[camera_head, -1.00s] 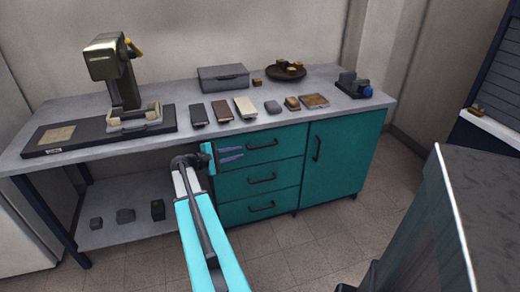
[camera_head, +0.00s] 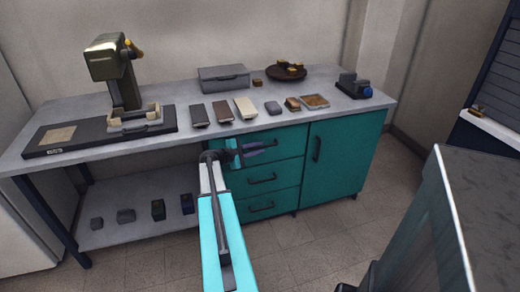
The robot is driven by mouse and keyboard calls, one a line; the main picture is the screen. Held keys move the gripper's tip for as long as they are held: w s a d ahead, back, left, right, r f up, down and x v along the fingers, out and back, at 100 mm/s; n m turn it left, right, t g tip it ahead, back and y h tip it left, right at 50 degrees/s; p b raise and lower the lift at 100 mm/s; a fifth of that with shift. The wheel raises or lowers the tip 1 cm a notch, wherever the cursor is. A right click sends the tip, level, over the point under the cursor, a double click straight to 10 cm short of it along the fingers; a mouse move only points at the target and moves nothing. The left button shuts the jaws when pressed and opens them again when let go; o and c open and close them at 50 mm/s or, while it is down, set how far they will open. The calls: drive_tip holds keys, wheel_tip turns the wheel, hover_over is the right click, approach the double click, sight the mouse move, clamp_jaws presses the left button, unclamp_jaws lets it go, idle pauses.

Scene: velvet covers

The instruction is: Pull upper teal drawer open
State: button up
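The upper teal drawer (camera_head: 289,139) is the top one of three in the cabinet under the bench, and its front looks flush with the others. Its dark bar handle is mostly hidden behind my gripper (camera_head: 268,147). My gripper points right, with its dark fingers over the handle area in this view. I cannot tell whether the fingers touch the handle or are closed around it. The middle drawer (camera_head: 240,182) and lower drawer (camera_head: 237,210) look closed.
A teal cabinet door (camera_head: 345,160) is right of the drawers. The grey benchtop (camera_head: 220,140) above holds a press-like machine (camera_head: 118,75), a grey box (camera_head: 223,78) and several small blocks. A dark-topped unit (camera_head: 480,200) stands at the right front. The floor before the drawers is clear.

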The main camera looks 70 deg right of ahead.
drive_tip(key=shift+x, duration=1.1)
drive_tip(key=shift+c, duration=0.2)
